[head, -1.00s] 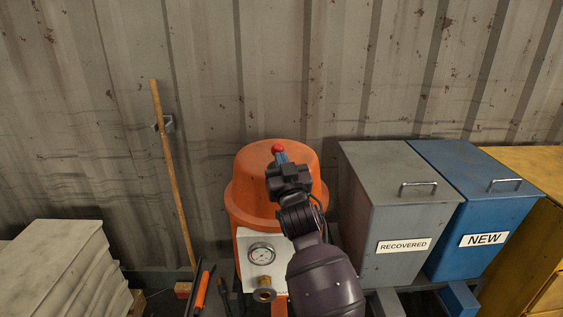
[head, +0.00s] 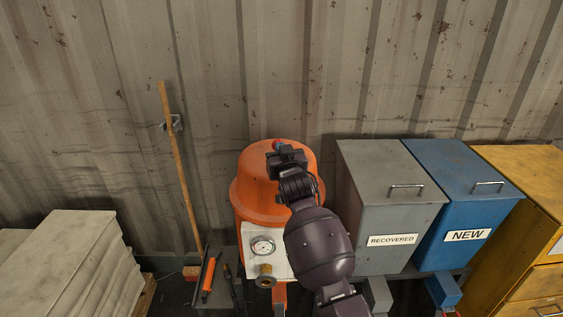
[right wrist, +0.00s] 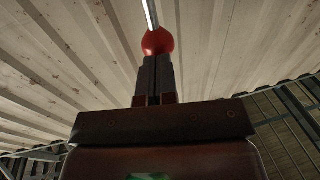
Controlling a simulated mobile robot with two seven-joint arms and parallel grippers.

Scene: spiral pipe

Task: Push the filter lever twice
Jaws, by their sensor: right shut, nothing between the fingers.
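The filter lever's red ball knob (head: 277,143) shows just above the orange filter drum (head: 255,190) in the head view, partly hidden by my right gripper. My right gripper (head: 279,149) is in front of it, with its fingers shut and empty. In the right wrist view the red knob (right wrist: 157,42) sits directly at the tips of my shut fingers (right wrist: 155,62). I cannot tell whether they touch. The rest of the lever is hidden in the head view. My left gripper is not in view.
A pressure gauge (head: 263,246) is on the drum's front panel. Grey RECOVERED (head: 380,180) and blue NEW (head: 465,195) bins stand to the right, beside a yellow cabinet (head: 535,195).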

